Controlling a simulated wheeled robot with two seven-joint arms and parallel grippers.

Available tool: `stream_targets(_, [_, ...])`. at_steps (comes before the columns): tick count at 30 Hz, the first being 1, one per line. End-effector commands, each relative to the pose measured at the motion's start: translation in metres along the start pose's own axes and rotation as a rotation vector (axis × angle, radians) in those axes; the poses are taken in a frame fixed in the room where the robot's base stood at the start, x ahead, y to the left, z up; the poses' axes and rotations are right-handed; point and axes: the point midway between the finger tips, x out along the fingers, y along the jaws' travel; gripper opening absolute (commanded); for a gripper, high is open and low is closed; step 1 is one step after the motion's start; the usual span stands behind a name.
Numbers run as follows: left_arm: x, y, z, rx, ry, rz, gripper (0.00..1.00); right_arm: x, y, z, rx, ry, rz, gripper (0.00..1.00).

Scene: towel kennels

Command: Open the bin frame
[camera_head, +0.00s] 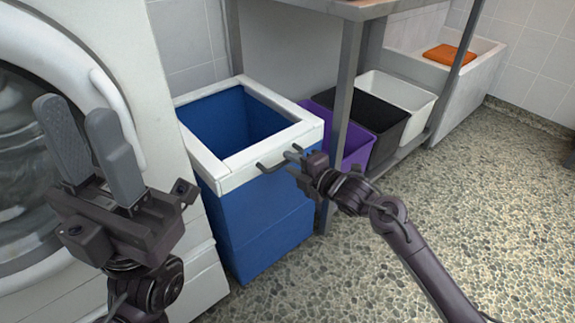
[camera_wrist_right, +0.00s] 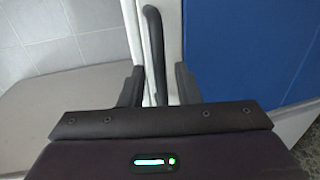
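The blue bin (camera_head: 262,232) stands beside the white machine, with the white bin frame (camera_head: 222,178) around its top rim. A dark bar handle (camera_head: 268,167) is on the frame's front side. My right gripper (camera_head: 298,162) is at the right end of this handle. In the right wrist view, the handle (camera_wrist_right: 154,45) runs between the two fingers of my right gripper (camera_wrist_right: 158,88). Gaps show on both sides, so the gripper is open; contact cannot be told. My left gripper (camera_head: 82,110) is open and empty, fingers pointing up, in front of the machine.
The white front-loading machine (camera_head: 125,35) fills the left side. An orange towel (camera_head: 447,55) lies on a light ledge behind. The speckled floor (camera_head: 480,190) is clear.

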Motion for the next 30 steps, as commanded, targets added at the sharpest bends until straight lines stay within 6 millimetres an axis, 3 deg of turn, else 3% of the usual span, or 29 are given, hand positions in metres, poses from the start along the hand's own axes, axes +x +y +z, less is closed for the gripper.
stream_targets(6, [-0.005, 0.001, 0.000, 0.002, 0.009, 0.005, 0.36, 0.022, -0.001, 0.000, 0.002, 0.000, 0.001, 0.30])
stream_targets(15, [-0.004, 0.001, 0.000, 0.002, 0.009, 0.006, 0.36, 0.024, -0.001, 0.000, 0.002, -0.001, -0.001, 0.30])
stream_targets(22, [-0.004, 0.001, 0.000, 0.002, 0.009, 0.006, 0.36, 0.024, -0.001, 0.000, 0.002, -0.001, -0.001, 0.00])
stream_targets(30, [-0.004, 0.001, 0.000, 0.002, 0.010, 0.005, 0.36, 0.024, -0.001, 0.000, 0.002, -0.001, -0.001, 0.00])
